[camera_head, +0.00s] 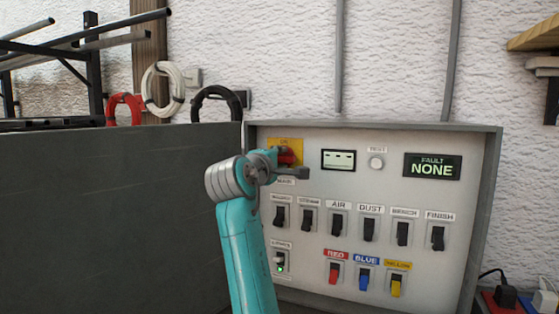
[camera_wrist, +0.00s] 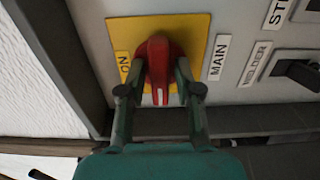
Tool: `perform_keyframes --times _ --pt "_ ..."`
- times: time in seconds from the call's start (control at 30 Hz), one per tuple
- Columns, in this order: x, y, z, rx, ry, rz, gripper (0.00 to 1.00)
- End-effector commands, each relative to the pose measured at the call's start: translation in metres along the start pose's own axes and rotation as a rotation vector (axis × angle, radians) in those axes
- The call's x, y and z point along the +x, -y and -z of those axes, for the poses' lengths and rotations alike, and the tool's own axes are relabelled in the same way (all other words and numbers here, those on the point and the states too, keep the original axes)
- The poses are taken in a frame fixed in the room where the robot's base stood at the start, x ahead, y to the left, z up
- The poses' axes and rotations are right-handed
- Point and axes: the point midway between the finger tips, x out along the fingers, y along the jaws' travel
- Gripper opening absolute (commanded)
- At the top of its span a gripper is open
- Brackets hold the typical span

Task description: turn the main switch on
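The main switch (camera_wrist: 157,60) is a red rotary handle on a yellow plate (camera_wrist: 197,28) in the wrist view. The plate reads "ON" at its upper side on the panel, with a "MAIN" label below it. The handle's white mark points sideways, to the panel's left, not at "ON". My gripper (camera_wrist: 160,72) has one finger on each side of the handle, close in against it. In the head view my gripper (camera_head: 282,166) is at the panel's upper left and partly hides the red handle (camera_head: 287,157).
The grey panel (camera_head: 390,283) carries a meter (camera_head: 338,159), a test button (camera_head: 376,162) and a display (camera_head: 432,166) reading "FAULT NONE". Black rocker switches (camera_head: 338,226) and red, blue and yellow ones (camera_head: 363,280) sit below. A dark board (camera_head: 110,215) stands at left.

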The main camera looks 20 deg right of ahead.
Motion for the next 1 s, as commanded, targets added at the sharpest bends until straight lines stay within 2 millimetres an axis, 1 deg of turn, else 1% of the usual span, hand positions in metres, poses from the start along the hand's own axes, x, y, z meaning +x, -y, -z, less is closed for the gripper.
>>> perform_keyframes --times 0.03,0.1,0.37,0.57,0.77,1.0 --pt "-0.0001 0.0 0.0 0.0 0.0 0.0 0.14" --pt "-0.0002 0.0 0.0 0.0 0.0 0.0 0.0" --pt "-0.0002 0.0002 0.0 0.007 0.0 0.0 0.0" --pt "-0.0002 0.0003 0.0001 0.062 0.0 0.001 0.0" --pt "-0.0002 0.0005 0.0001 0.191 0.0 0.001 0.0" --pt "-0.0003 0.0007 0.0002 0.412 0.0 0.001 0.0"
